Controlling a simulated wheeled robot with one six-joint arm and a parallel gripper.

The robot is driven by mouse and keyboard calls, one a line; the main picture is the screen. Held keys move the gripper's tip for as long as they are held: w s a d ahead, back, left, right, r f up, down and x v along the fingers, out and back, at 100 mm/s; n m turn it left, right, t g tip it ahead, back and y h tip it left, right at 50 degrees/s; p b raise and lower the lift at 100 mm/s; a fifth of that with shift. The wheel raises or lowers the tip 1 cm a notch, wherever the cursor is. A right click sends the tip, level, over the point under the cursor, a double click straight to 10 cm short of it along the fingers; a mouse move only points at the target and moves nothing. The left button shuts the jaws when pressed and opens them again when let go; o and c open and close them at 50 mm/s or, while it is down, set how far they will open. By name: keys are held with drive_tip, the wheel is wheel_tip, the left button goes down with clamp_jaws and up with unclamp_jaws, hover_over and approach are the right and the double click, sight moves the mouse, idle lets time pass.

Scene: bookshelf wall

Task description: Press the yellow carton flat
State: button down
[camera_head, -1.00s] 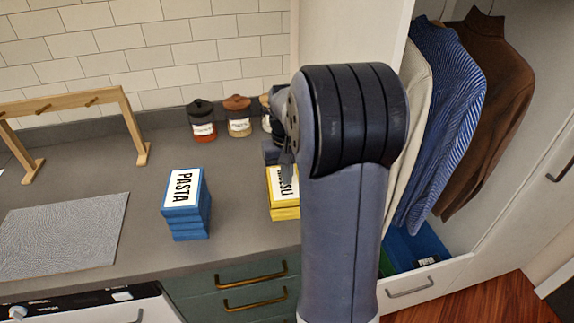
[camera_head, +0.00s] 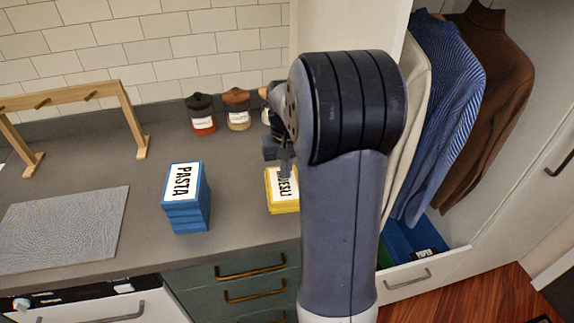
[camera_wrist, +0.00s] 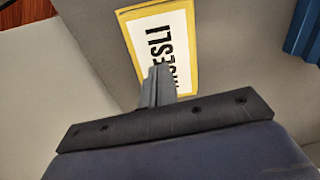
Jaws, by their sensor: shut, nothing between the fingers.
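The yellow carton (camera_head: 283,205) lies on the grey counter, left of my arm, with a white label on top and a short yellow front side. In the wrist view the carton (camera_wrist: 187,48) shows its yellow-edged top and part of the label lettering. My gripper (camera_head: 285,175) is shut and empty over the carton's top. In the wrist view my gripper's fingertips (camera_wrist: 157,68) overlap the near left part of the label and hide some of it. I cannot tell whether the tips touch the carton.
A blue pasta carton (camera_head: 187,208) stands to the left, and its edge shows in the wrist view (camera_wrist: 306,35). Several jars (camera_head: 238,115) stand behind. A grey mat (camera_head: 65,228) and wooden rack (camera_head: 62,93) are farther left. Clothes (camera_head: 440,120) hang at right.

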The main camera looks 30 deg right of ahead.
wheel_tip(320, 180, up, 11)
idle(0.3)
hover_over(286, 184)
wheel_tip(286, 184, down, 10)
drive_tip(key=shift+r, duration=0.2)
wheel_tip(286, 184, up, 3)
drive_tip(key=shift+a+f, duration=0.1)
drive_tip(key=shift+r+p, duration=0.3)
drive_tip(key=shift+r, duration=0.25)
drive_tip(key=shift+f, duration=0.1)
